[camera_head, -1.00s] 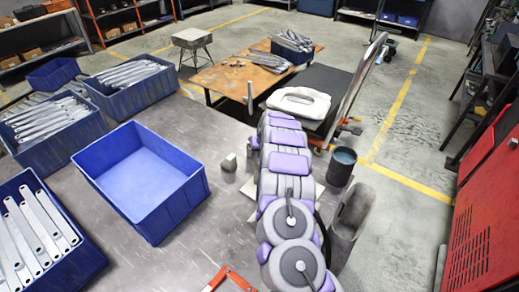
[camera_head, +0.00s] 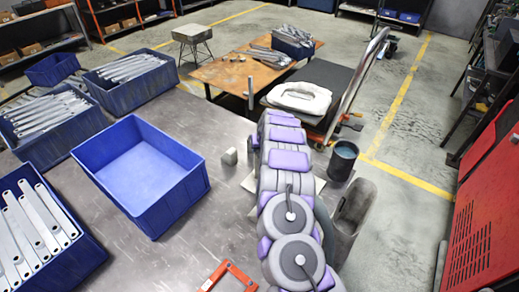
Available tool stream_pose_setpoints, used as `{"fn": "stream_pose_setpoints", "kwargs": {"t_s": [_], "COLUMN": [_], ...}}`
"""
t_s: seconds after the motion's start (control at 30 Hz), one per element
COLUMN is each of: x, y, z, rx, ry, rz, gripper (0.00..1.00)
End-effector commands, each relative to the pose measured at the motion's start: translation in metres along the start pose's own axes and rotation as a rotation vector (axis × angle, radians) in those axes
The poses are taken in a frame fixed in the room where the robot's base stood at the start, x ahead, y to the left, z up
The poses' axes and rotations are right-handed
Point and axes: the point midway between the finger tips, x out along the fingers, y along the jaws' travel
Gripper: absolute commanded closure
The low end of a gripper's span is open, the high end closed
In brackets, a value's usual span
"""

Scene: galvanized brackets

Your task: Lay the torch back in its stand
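My grey and purple arm (camera_head: 288,190) reaches away from me over the right part of the metal table. My gripper does not show; the arm hides whatever is at and under its far end. I cannot pick out the torch in this view. I also cannot identify its stand for certain. A pale flat plate (camera_head: 249,184) shows partly from under the arm, and the arm covers its middle. A grey, rounded, hollow-looking piece (camera_head: 352,217) stands just right of the arm; I cannot tell what it is.
An empty blue bin (camera_head: 190,205) stands left of the arm, with bins of metal brackets (camera_head: 40,225) further left. A dark cup (camera_head: 342,161) stands to the right and a small grey block (camera_head: 229,157) to the left. An orange-red frame (camera_head: 228,276) lies in front. Bare tabletop separates bin and arm.

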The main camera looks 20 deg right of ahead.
Motion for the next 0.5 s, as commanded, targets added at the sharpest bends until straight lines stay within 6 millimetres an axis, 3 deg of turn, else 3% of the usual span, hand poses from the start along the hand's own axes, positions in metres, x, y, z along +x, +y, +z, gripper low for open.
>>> {"fn": "stream_pose_setpoints", "kwargs": {"t_s": [0.4,0.43,0.5], "x": [0.0039,0.0039,0.0036], "y": [0.0008,0.0008,0.0008], "z": [0.0012,0.0011,0.001], "rx": [0.0,0.0,0.0], "ry": [0.002,0.002,0.002], "rz": [0.0,0.0,0.0], "gripper": [1.0,0.61,0.55]}}
